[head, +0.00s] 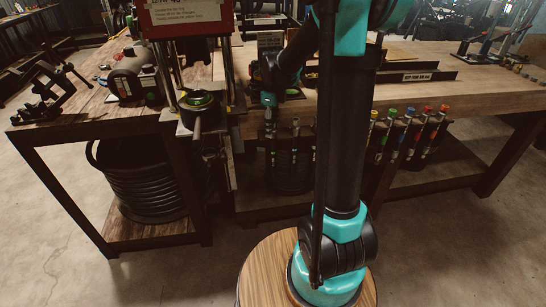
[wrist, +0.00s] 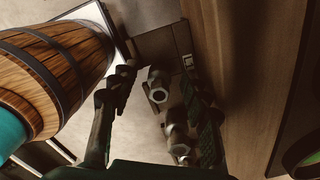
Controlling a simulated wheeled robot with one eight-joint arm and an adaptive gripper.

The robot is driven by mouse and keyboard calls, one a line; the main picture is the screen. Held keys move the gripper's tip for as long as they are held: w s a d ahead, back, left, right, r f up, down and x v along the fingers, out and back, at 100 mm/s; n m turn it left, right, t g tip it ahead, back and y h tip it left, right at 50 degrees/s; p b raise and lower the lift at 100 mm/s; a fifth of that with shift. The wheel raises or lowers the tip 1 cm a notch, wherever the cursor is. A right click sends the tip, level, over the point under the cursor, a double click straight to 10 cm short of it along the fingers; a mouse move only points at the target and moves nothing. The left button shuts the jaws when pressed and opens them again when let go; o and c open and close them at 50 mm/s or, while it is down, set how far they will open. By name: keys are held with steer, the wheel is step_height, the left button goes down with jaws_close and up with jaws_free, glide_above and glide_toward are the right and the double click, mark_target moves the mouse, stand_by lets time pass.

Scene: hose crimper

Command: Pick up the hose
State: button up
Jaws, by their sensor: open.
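Hoses (head: 295,160) stand upright in front of the middle bench in the head view, with metal end fittings at the top. In the wrist view, one metal hose fitting (wrist: 158,86) shows between the fingertips of my gripper (wrist: 157,70), and a second fitting (wrist: 178,142) is nearer the bottom of the picture. My gripper is open, with one finger on each side and a gap to the first fitting. In the head view, my gripper (head: 269,112) is small and dark, at the bench front above the hoses. The lower hose parts are mostly hidden.
The wooden bench edge (wrist: 248,85) runs close on the right in the wrist view. In the head view, a coiled black hose (head: 150,185) stands under the left bench. Colour-capped tools (head: 408,130) hang on the bench front to the right. Floor is clear at lower right.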

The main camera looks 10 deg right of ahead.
steer(key=shift+f, duration=0.15)
steer(key=shift+c, duration=0.2)
jaws_close()
